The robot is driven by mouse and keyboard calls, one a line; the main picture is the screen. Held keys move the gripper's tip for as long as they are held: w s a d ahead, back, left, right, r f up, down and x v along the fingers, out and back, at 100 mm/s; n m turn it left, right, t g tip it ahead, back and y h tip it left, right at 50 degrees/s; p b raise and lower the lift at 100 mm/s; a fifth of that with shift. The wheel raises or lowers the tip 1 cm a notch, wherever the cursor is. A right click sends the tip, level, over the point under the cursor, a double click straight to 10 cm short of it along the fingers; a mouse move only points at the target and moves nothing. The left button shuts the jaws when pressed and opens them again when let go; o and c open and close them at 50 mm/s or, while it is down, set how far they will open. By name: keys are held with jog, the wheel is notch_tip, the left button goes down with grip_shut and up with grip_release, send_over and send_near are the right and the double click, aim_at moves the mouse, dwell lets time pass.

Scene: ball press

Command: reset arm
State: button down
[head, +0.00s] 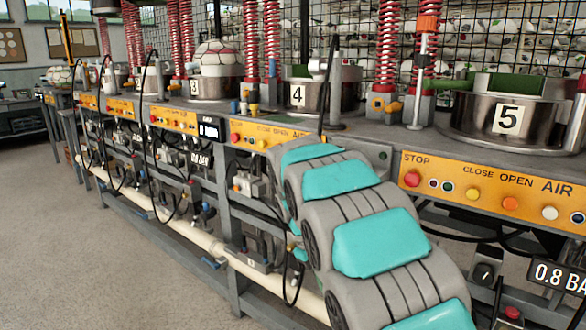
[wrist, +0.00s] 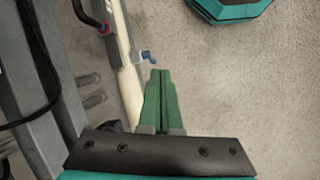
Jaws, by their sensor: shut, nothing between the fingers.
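My gripper (wrist: 162,74) shows in the wrist view as two green fingers pressed together, with nothing between them. It points over the grey floor (wrist: 230,80), beside a pale pipe (wrist: 126,62). A small blue valve handle (wrist: 148,57) appears just beyond the fingertips; I cannot tell the gap in depth. In the head view my grey and teal arm (head: 380,240) reaches from the lower right towards the bench front, and the gripper itself is hidden behind it.
The press bench has orange control panels (head: 490,190), numbered steel moulds such as station 5 (head: 508,118) and station 4 (head: 298,95), and red coiled hoses (head: 388,45). Black hoses (head: 158,150) hang in front. A ball (head: 218,58) sits at station 3. Floor (head: 90,260) on the left is clear.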

jog(key=s+d+r+m+y, duration=0.1)
jog(key=s+d+m, duration=0.15)
jog(key=s, duration=0.55)
jog(key=s+d+r+m+y, duration=0.1)
jog(key=s+d, duration=0.3)
jog(key=s, duration=0.3)
jog(key=s+f+m+y, duration=0.1)
jog(key=s+f+m, duration=0.1)
jog(key=s, duration=0.7)
jog(key=s+f+m+y, duration=0.1)
jog(key=s+f, duration=0.2)
jog(key=s, duration=0.6)
jog(key=w+n+h+b, duration=0.1)
jog(key=w+n+b, duration=0.3)
jog(key=w+n, duration=1.25)
jog(key=w+a+f+n+h+b, duration=0.1)
jog(key=w+a+f+n+b, duration=0.3)
jog(key=w, duration=0.8)
jog(key=w+a+f+n+p, duration=0.15)
jog(key=w+f+n, duration=0.45)
jog(key=w, duration=0.7)
jog(key=s+d+f, duration=0.2)
jog(key=f, duration=0.3)
jog(key=s+d+f+b, duration=0.1)
jog(key=s+d+f, duration=0.1)
jog(key=f, duration=0.3)
jog(key=shift+s+f, duration=0.4)
jog(key=shift+s, duration=0.15)
